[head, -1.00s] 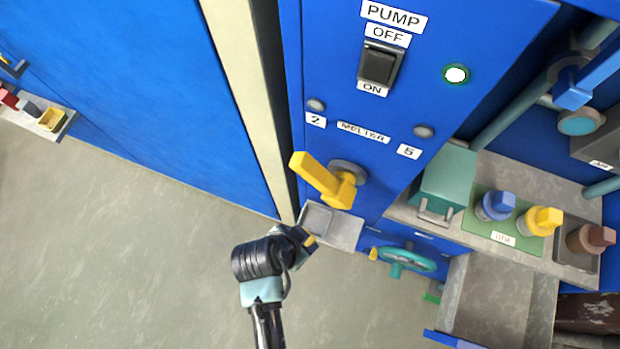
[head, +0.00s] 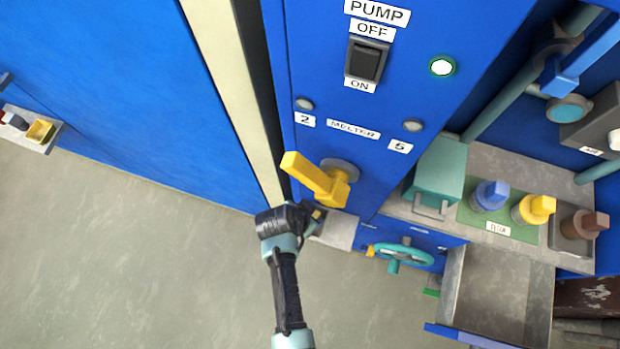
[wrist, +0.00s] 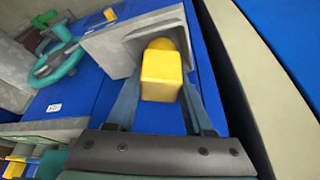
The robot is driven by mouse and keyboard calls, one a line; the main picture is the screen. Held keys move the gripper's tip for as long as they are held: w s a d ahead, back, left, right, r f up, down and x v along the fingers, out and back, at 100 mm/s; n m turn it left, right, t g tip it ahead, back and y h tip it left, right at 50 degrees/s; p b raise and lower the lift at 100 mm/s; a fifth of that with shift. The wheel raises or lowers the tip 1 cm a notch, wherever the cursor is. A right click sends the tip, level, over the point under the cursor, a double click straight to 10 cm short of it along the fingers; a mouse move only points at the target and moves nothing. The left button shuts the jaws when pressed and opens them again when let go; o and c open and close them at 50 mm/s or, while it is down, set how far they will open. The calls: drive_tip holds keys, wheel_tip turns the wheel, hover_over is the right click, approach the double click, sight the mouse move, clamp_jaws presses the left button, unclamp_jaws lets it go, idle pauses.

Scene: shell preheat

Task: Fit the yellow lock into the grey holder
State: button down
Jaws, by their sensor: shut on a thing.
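The yellow lock, a small block with a rounded far end (wrist: 161,78), is between the fingers of my gripper (wrist: 158,92) in the wrist view. My gripper is shut on it. In the head view my gripper (head: 316,213) is just below the large yellow handle, and only a bit of yellow shows at its tip. A grey tray-like piece (head: 341,231), apparently the grey holder, sticks out from the blue panel there, partly hidden by my gripper. In the wrist view its grey surface (wrist: 112,44) lies just beyond the lock. I cannot tell whether they touch.
The yellow handle (head: 318,180) angles out close above my gripper. A teal handwheel (head: 404,255) and an open grey drawer (head: 495,295) are to the right. Open floor lies left.

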drive_tip(key=shift+f, duration=0.1)
drive_tip(key=shift+f+b, duration=0.25)
drive_tip(key=shift+b, duration=0.05)
drive_tip(key=shift+c, duration=1.4)
unclamp_jaws()
drive_tip(key=shift+r, duration=0.2)
drive_tip(key=shift+r+p, duration=0.35)
drive_tip(key=shift+p, duration=0.15)
drive_tip(key=p+v, duration=0.1)
drive_tip(key=v, duration=1)
drive_tip(key=shift+r+p, duration=0.3)
drive_tip(key=shift+s+a, duration=0.1)
